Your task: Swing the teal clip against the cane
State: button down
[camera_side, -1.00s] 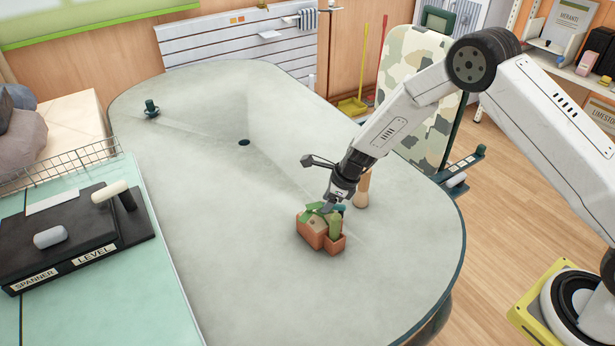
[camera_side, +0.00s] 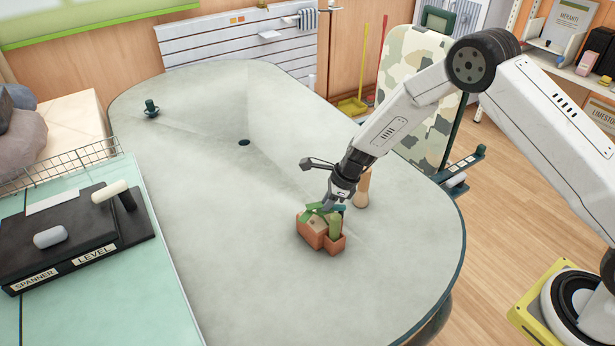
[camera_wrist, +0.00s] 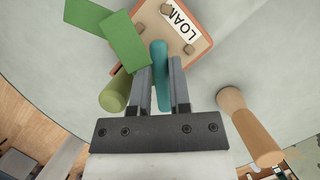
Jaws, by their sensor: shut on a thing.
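The teal clip (camera_wrist: 160,62) is a long rounded bar between my two fingers in the wrist view. My gripper (camera_wrist: 160,68) is shut on it. In the side view my gripper (camera_side: 327,204) is low over a small terracotta crate (camera_side: 311,232), and part of the teal clip (camera_side: 339,207) shows beside the fingers. An olive-green rod (camera_wrist: 116,92) stands left of the fingers in the wrist view. A tan wooden post (camera_wrist: 248,122) stands apart at the right. I cannot tell for certain which of these is the cane.
Flat bright green pieces (camera_wrist: 123,40) lie over the crate edge, close to the left finger. A small dark teal fixture (camera_side: 151,108) and a hole (camera_side: 244,142) are farther off. The pale table is otherwise clear.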

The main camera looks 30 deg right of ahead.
aim_at(340, 206)
jog(key=shift+s+a+n+g+y, duration=0.1)
jog(key=shift+s+n+g, duration=0.2)
jog(key=shift+n, duration=0.5)
jog(key=shift+s+a+n+g+y, duration=0.15)
jog(key=shift+n+g, duration=0.15)
jog(key=shift+n, duration=0.5)
jog(key=shift+s+n+g+y, duration=0.1)
jog(key=shift+s+n+g, duration=0.2)
jog(key=shift+n, duration=0.5)
jog(key=c, duration=0.6)
grip_release()
jog(key=shift+o, duration=0.2)
jog(key=shift+v, duration=3.9)
